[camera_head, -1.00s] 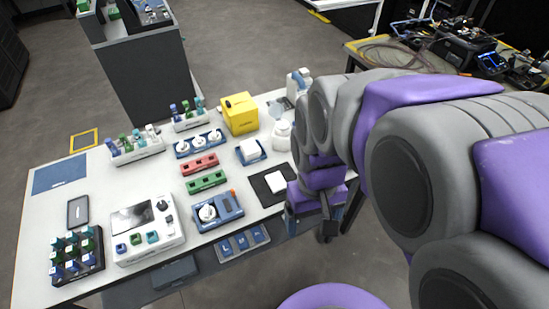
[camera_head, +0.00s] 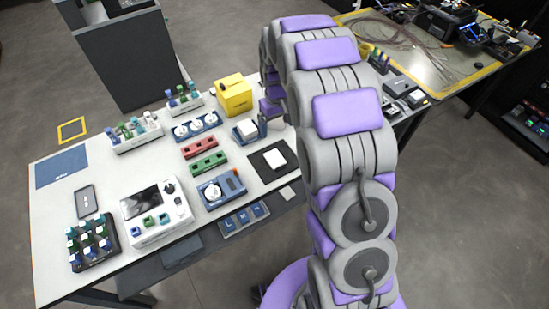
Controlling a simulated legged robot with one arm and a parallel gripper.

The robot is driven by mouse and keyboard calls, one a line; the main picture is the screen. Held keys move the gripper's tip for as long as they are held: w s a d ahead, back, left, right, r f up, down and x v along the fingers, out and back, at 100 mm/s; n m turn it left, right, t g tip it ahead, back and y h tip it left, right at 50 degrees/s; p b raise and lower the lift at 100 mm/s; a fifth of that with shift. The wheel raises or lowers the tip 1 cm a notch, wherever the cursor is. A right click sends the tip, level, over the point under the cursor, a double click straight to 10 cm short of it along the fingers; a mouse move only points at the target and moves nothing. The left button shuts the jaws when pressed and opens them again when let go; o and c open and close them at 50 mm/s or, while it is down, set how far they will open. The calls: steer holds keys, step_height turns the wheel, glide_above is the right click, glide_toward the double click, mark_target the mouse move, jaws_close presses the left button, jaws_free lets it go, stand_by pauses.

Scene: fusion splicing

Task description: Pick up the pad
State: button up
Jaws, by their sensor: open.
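A white square pad (camera_head: 246,127) sits on a small blue holder (camera_head: 249,139) at the right part of the white table. Another white block (camera_head: 276,159) lies on a black mat (camera_head: 257,164) just in front of it; which of the two is the task's pad I cannot tell for sure. My gripper (camera_head: 264,127) is open, pointing down at the right edge of the blue holder, close to the white pad. Its fingers are small and partly hidden by my arm, and I see nothing between them. Whether they touch the holder is unclear.
A yellow box (camera_head: 235,95) stands behind the holder. To the left are a blue tray with white spools (camera_head: 196,126), red (camera_head: 199,147) and green (camera_head: 208,164) blocks, and a white device (camera_head: 155,211).

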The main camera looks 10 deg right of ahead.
step_height(320, 180, down, 2)
steer(key=w, duration=0.2)
steer(key=b, duration=0.2)
glide_above(275, 158)
steer(key=f, duration=1.3)
steer(key=shift+w+d, duration=0.15)
steer(key=shift+w, duration=0.2)
steer(key=f, duration=0.1)
steer(key=f+b, duration=0.1)
steer(key=f, duration=0.1)
steer(key=f+b, duration=0.1)
steer(key=f, duration=0.1)
steer(key=shift+s+a, duration=0.2)
steer(key=shift+s, duration=0.1)
steer(key=shift+r, duration=0.1)
steer(key=c, duration=0.9)
steer(key=shift+o, duration=0.2)
